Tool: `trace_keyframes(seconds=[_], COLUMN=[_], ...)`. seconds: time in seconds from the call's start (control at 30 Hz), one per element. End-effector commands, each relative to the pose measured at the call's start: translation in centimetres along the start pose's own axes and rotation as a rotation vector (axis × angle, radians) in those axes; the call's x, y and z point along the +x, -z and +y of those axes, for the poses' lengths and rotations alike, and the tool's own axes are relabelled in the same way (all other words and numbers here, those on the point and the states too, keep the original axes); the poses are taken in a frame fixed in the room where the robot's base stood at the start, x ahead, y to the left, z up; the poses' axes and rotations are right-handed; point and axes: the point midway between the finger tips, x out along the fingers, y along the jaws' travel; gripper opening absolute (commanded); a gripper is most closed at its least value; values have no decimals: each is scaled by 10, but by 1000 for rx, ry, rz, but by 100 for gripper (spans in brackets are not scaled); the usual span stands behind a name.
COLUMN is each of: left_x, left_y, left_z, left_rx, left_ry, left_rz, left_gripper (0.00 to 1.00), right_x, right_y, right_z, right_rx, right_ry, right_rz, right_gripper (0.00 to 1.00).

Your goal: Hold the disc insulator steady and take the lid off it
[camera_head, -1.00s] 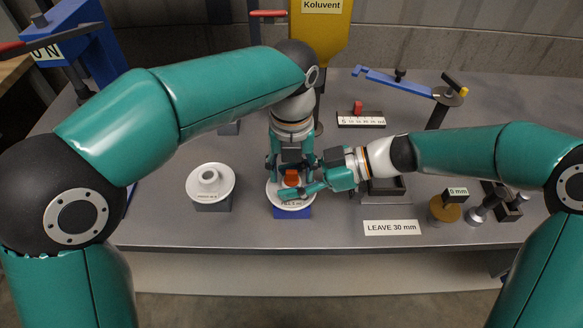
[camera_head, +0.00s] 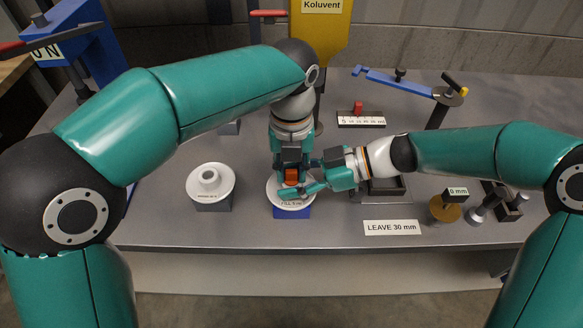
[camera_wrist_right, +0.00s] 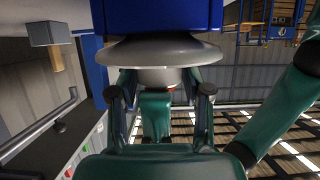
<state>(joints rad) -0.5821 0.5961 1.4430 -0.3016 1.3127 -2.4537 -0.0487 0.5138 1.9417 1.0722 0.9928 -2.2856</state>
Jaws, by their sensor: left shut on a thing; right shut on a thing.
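The white disc insulator (camera_head: 287,211) sits upright on a blue block (camera_head: 292,213) at the middle of the bench. Its orange-red lid (camera_head: 292,175) is on top. My left gripper (camera_head: 291,170) comes down from above and is shut on the lid. My right gripper (camera_head: 303,188) reaches in from the right and is shut on the insulator's neck, above the disc. The right wrist view shows the scene upside down: the disc (camera_wrist_right: 160,49) under the blue block, and the white neck (camera_wrist_right: 160,77) between the right gripper's fingers.
A second white disc insulator (camera_head: 211,184) stands on a grey block to the left. A grey tray (camera_head: 386,188) lies right of the grippers, behind a "LEAVE 30 mm" label (camera_head: 392,227). A brass-coloured disc (camera_head: 444,209) stands further right. The bench front is clear.

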Motion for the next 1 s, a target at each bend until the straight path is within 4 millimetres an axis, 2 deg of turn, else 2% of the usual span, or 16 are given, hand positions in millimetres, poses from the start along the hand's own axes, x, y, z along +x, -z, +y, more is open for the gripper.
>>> trace_keyframes(seconds=[0.53,1.0], left_x=[-2,-18], left_y=[0,0], left_z=[0,0], left_rx=[0,0], left_ry=[1,1], left_rz=[-1,-1], left_gripper=[0,0], right_x=[0,0], right_y=[0,0], right_z=[0,0], right_rx=[0,0], right_ry=[0,0], right_rz=[0,0], right_gripper=[0,0])
